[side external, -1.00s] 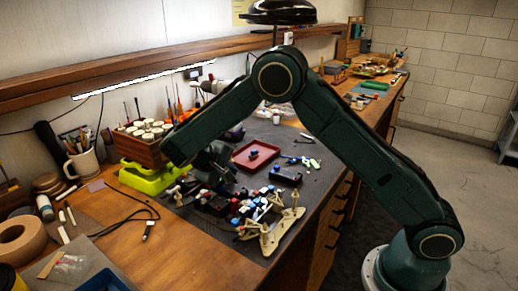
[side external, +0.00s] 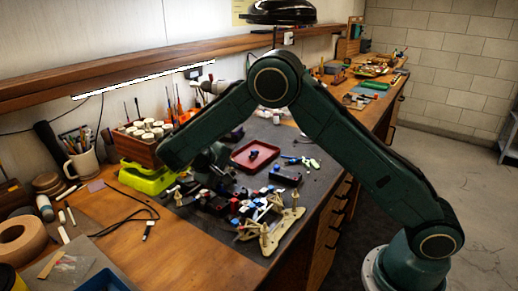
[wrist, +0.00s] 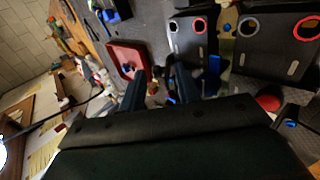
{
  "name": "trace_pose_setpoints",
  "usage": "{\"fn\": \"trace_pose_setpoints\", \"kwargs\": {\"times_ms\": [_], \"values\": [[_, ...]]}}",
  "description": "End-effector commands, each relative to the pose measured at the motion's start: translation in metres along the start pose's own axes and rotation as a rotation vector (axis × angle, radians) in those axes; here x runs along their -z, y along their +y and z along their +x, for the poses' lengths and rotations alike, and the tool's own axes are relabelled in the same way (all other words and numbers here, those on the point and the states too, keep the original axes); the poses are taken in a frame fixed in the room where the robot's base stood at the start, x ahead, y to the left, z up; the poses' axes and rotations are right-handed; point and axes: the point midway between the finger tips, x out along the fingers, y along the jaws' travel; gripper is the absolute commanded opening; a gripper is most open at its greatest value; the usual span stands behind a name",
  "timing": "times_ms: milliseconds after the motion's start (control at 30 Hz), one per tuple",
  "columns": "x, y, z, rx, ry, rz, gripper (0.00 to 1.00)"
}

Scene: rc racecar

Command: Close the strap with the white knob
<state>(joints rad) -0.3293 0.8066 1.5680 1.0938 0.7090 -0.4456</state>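The car chassis (side external: 270,238) lies on the dark mat in the side view, with tan plates and small blue, white and red parts. I cannot single out the strap or its white knob there. In the wrist view, a black part (wrist: 275,50) carries white (wrist: 173,27) and red (wrist: 305,28) rings; I cannot tell whether one is the knob. My gripper (wrist: 160,85) shows two dark fingers apart with nothing visibly held between them. In the side view my gripper is low over the cluster of parts behind the chassis, partly hidden by my arm.
A red tray (side external: 266,151) with a small blue piece lies behind the chassis. A yellow-green bin (side external: 147,181) and a wooden box of white-topped jars (side external: 140,150) stand left of my gripper. A cable (side external: 135,213) lies on the bench. Loose parts crowd the mat.

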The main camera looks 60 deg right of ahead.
Motion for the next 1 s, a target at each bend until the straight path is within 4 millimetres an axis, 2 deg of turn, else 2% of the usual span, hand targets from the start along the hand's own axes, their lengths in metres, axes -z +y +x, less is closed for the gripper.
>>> {"fn": "trace_pose_setpoints", "kwargs": {"times_ms": [367,1000], "values": [[-0.001,-0.001,0.002,0.051,-0.005,-0.008,0.37],[-0.001,0.013,0.007,0.331,-0.005,-0.003,0.37]]}}
